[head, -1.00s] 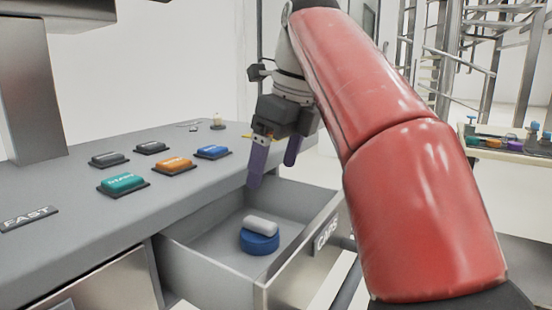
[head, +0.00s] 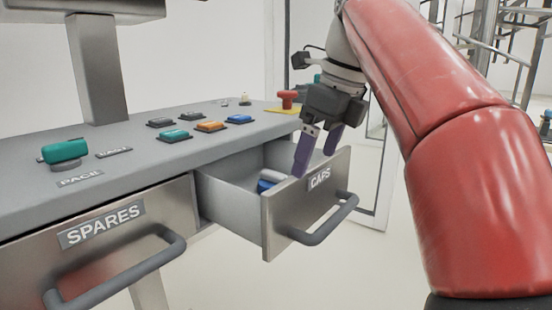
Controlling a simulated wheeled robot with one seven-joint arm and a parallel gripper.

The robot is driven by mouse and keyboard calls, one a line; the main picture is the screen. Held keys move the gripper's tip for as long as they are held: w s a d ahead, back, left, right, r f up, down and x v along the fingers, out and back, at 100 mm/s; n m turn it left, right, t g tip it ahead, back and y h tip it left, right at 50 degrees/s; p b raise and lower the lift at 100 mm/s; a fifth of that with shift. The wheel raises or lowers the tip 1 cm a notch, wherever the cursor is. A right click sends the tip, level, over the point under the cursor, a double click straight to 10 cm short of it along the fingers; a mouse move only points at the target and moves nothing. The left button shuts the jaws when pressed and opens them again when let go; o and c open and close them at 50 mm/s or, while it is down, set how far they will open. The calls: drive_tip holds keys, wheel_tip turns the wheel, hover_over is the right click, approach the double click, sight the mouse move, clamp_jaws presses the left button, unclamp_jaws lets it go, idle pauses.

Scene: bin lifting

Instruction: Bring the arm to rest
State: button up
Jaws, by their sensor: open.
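My gripper (head: 318,160) is open, with two purple fingers pointing down. In the picture its fingertips overlap the open drawer labelled CAPS (head: 233,210), near its front panel. I cannot tell how high above the drawer they are. Nothing shows between the fingers. My red arm comes in from the right side. Inside the drawer lie a blue round piece (head: 264,186) and a pale cylinder (head: 272,176), both partly hidden by the drawer front.
The counter (head: 130,172) holds several coloured buttons, a green knob (head: 66,151) and a red knob (head: 288,97). The SPARES drawer (head: 105,245) at left is shut. Its handle and the CAPS handle (head: 325,228) stick out. The floor at lower centre is clear.

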drive_tip(key=s+d+f+n+t, duration=0.1)
drive_tip(key=s+d+f+n, duration=0.3)
drive_tip(key=d+f+n, duration=0.4)
drive_tip(key=s+f+n+t+h, duration=0.1)
drive_tip(key=s+f+n, duration=0.5)
drive_tip(key=f+n, duration=0.2)
drive_tip(key=s+f+n+t+h, duration=0.1)
drive_tip(key=s+f+n, duration=0.4)
drive_tip(key=f+n, duration=0.3)
wheel_tip(320, 180, down, 4)
drive_tip(key=shift+s+d+f+n+t+h, duration=0.2)
drive_tip(key=shift+s+d+n+t+h, duration=0.1)
drive_tip(key=shift+s+n, duration=0.1)
drive_tip(key=shift+c, duration=0.3)
